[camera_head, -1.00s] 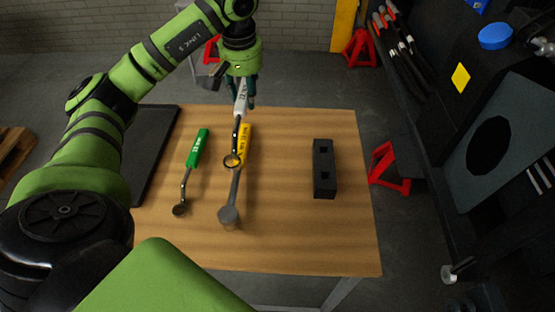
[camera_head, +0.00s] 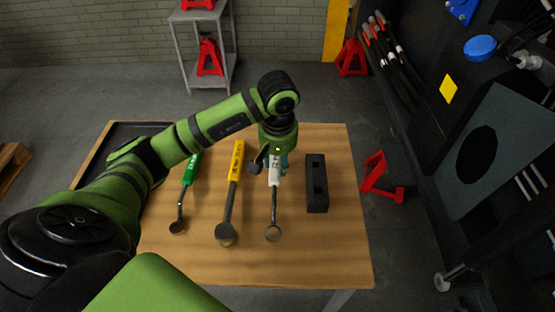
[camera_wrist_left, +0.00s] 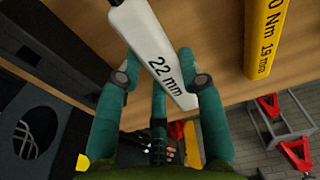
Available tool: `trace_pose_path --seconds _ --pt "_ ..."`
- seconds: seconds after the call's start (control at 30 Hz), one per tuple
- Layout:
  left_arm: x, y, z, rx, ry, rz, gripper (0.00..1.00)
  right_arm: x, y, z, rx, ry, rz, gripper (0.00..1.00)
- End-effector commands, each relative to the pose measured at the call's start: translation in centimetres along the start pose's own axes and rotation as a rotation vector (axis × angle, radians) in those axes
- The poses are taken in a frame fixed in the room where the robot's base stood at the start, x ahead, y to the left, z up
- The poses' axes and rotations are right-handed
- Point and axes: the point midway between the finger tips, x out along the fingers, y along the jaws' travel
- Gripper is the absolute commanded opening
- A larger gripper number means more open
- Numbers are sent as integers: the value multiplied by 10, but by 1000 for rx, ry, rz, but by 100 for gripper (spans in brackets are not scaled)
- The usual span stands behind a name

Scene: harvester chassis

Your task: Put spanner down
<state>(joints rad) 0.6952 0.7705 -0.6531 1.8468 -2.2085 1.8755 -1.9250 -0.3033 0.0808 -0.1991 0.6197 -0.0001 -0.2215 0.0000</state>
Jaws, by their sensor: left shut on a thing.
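The spanner with a white handle (camera_head: 274,172) and a dark shaft ending in a ring is over the wooden table (camera_head: 300,262), between the yellow-handled tool and the black block. My left gripper (camera_head: 277,160) is shut on its handle. In the left wrist view the white handle (camera_wrist_left: 155,50), marked "22 mm", lies between the teal fingers (camera_wrist_left: 160,82). The handle is close to the tabletop; I cannot tell whether it touches. My right gripper is not in view.
A yellow-handled tool (camera_head: 235,175) and a green-handled tool (camera_head: 189,172) lie to the left. A black block with slots (camera_head: 317,185) stands close on the right. The table front is clear. A dark tray (camera_head: 112,145) is at the left edge.

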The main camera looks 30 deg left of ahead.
Motion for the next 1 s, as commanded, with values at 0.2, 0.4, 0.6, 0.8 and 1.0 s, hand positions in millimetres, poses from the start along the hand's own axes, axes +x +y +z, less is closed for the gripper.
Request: trace_pose_path --seconds 0.2,0.4,0.6,0.8,1.0 --pt "9 0 0 -1 3 2 0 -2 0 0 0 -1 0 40" --pt "11 0 0 0 3 1 0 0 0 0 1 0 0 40" --pt "12 0 1 0 2 1 62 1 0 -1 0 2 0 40" --pt "12 0 1 0 2 1 62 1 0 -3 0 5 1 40" --pt "4 0 0 0 5 2 62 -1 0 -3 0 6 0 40"
